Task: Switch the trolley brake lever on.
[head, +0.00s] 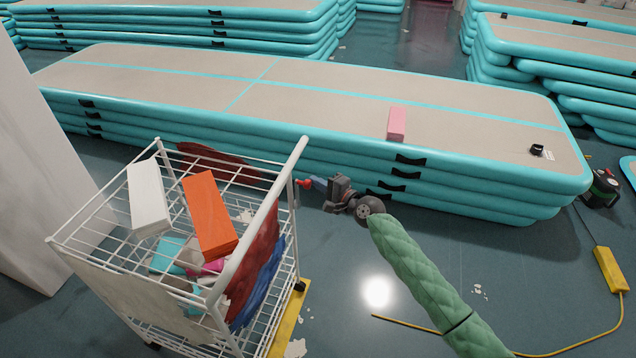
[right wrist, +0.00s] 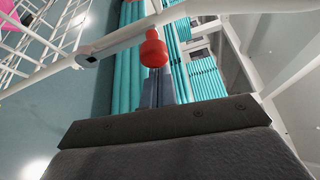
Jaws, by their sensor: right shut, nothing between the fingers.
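The white wire trolley (head: 290,170) stands at the left in the head view. Its brake lever has a round red knob (head: 304,184), beside the trolley's right upright. The knob also shows in the right wrist view (right wrist: 153,50), by a white trolley tube and a dark bracket (right wrist: 87,61). My right gripper (head: 315,183) is shut and empty, its blue fingertips right at the knob. In the right wrist view the fingers (right wrist: 157,90) point at the knob and are partly hidden behind it. I cannot tell whether they touch it. My left gripper is not in view.
The trolley holds a white block (head: 148,198), an orange block (head: 208,214) and other coloured items. Stacked turquoise inflatable tracks (head: 330,140) lie behind my right gripper, with a pink block (head: 396,123) on top. A yellow cable (head: 560,348) crosses the floor at the right.

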